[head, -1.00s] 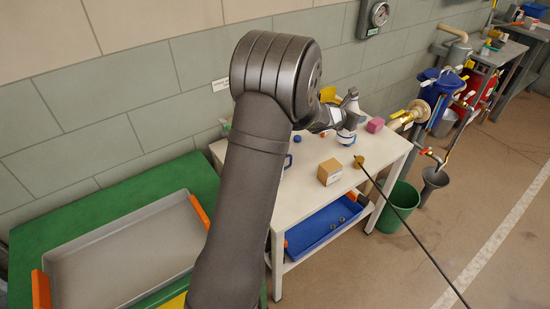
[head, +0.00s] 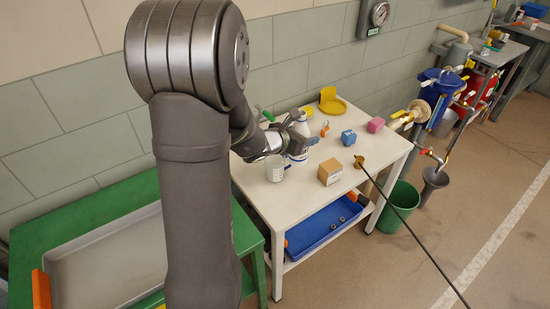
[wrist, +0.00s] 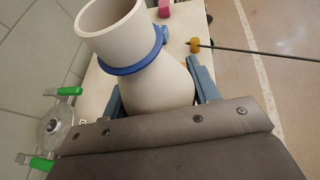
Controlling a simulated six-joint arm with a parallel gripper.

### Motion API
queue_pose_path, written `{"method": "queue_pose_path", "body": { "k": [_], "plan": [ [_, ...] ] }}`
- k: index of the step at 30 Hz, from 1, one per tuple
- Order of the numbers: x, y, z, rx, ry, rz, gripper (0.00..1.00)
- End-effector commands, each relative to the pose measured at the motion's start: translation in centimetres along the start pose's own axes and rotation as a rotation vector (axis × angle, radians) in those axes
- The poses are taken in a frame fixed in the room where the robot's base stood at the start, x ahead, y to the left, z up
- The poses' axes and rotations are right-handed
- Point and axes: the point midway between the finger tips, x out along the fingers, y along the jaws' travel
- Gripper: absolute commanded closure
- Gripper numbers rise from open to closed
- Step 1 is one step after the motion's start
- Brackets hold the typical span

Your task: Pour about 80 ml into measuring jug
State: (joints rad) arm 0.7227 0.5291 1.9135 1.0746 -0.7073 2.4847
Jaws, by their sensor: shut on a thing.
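My gripper (head: 295,138) is shut on a white bottle (head: 298,152) above the back of the white table. In the wrist view the bottle (wrist: 150,85) has a wide open mouth and a blue collar, and sits between the two blue-grey fingers. It looks roughly upright in the head view; I cannot tell its exact tilt or height. A clear measuring jug (head: 274,170) stands on the table just left of and in front of the bottle, apart from its mouth. I cannot make out any liquid in it. The jug is not visible in the wrist view.
A clear round fitting with green ends (wrist: 52,128) is near the wall. A dark rod crosses the front right.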

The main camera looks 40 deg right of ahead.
Motion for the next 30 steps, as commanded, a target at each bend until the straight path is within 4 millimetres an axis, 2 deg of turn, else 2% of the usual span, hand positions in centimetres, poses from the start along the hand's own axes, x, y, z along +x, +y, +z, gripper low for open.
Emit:
{"method": "queue_pose_path", "body": {
  "k": [9, 24, 30],
  "plan": [
    [1.3, 0.0, -2.7, -0.002, 0.001, 0.000, 0.75],
    [4.6, 0.0, -10.6, -0.003, 0.002, -0.001, 0.75],
    [5.4, 0.0, -12.5, -0.001, 0.000, -0.001, 0.75]
  ]
}}
